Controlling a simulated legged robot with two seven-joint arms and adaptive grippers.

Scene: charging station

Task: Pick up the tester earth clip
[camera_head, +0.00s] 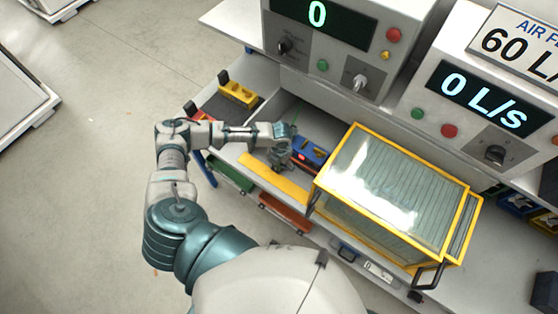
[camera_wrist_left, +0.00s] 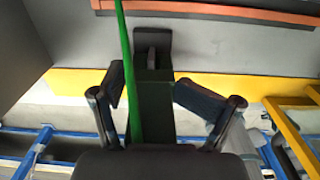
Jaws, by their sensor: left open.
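My left gripper (camera_head: 284,158) is over the bench, beside a blue and red device (camera_head: 310,154), probably the tester. In the left wrist view my left gripper (camera_wrist_left: 170,88) has its two fingers spread apart. Between and beyond the fingers is a dark, narrow object with a block-like end (camera_wrist_left: 152,42), which may be the earth clip; I cannot be sure. A thin green strand (camera_wrist_left: 127,65) runs from the top edge down in front of it. No contact between fingers and object shows. The clip cannot be made out in the head view. My right gripper is not in view.
A yellow-framed glass cover (camera_head: 385,195) stands right of my left gripper. A yellow strip (camera_head: 275,179) runs along the bench edge. Yellow parts (camera_head: 238,95) lie to the left. Panels with a 0 display (camera_head: 318,15) and a 0 L/s display (camera_head: 485,98) stand behind.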

